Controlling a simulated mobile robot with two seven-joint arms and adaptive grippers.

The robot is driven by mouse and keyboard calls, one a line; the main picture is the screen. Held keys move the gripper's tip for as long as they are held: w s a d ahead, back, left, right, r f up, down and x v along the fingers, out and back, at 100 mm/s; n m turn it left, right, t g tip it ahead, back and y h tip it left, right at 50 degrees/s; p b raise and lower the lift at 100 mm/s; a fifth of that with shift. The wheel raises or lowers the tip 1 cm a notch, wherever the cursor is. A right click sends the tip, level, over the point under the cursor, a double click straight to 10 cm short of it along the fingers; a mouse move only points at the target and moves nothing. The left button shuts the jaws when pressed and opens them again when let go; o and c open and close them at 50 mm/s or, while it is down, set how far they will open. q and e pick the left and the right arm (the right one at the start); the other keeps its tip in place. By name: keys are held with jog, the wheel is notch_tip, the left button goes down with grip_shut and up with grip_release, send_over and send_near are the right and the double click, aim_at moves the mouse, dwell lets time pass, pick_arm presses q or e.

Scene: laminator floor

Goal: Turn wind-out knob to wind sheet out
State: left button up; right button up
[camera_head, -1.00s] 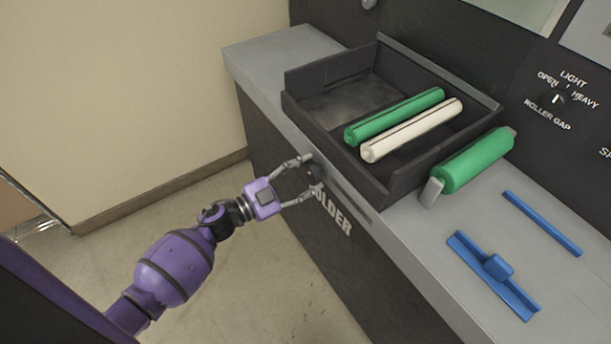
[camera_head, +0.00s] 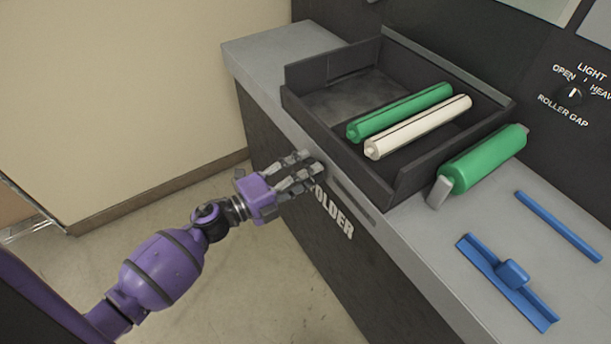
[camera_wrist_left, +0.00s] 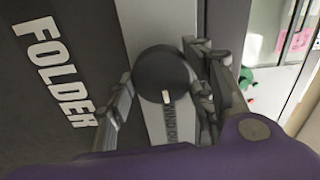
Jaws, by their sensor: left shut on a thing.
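The dark round wind-out knob (camera_wrist_left: 160,74) has a small white mark near its lower edge and sits on the grey strip lettered "WIND OU…" in the left wrist view. My left gripper (camera_head: 304,170) is at the front face of the folder machine, below the dark tray. Its fingers lie on two opposite sides of the knob and are shut on it. In the head view the fingers mostly hide the knob. No sheet is visible coming out. My right gripper is not in view.
The dark tray (camera_head: 402,196) holds a green roll (camera_head: 400,111) and a cream roll (camera_head: 418,127). A green roller (camera_head: 485,160), a blue bar (camera_head: 558,225) and a blue handled tool (camera_head: 490,265) lie on the grey counter.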

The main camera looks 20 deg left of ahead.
pick_arm(q)
jog(key=m+b, duration=1)
jog(key=m, duration=0.8)
jog(key=shift+w+a, duration=0.1)
jog(key=shift+a, duration=0.05)
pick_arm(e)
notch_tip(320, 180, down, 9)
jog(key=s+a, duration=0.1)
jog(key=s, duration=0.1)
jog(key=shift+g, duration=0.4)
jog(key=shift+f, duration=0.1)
pick_arm(q)
jog(key=shift+m, duration=0.3)
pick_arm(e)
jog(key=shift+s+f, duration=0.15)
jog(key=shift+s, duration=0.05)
pick_arm(q)
jog(key=o, duration=1.1)
jog(key=shift+w+r, duration=0.1)
